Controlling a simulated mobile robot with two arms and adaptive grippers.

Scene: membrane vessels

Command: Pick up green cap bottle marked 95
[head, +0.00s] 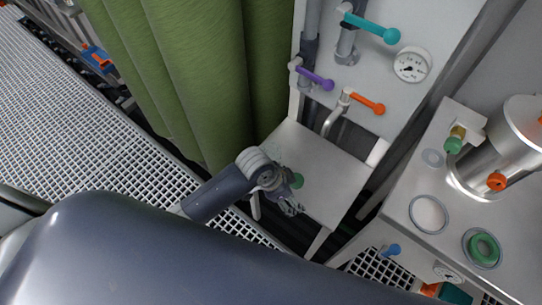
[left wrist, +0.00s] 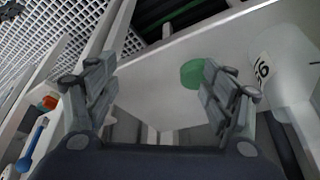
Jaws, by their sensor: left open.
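A green cap (head: 298,180) shows just beyond my left gripper (head: 284,195), over the small white stand. In the left wrist view the green cap (left wrist: 192,73) lies beyond the fingers, close beside the right finger's tip. My left gripper (left wrist: 160,90) is open, its fingers wide apart with nothing between them. A white marked body (left wrist: 285,60) shows at the right edge of the wrist view; its dark marking is turned and only partly readable. I cannot tell whether it belongs to the green cap. My right gripper is not in view.
The white stand (head: 335,190) sits below a panel with teal (head: 372,28), purple (head: 315,79) and orange (head: 366,103) valve handles and a gauge (head: 411,65). A green curtain (head: 200,70) hangs at left. A metal bench with a vessel (head: 505,150) stands at right.

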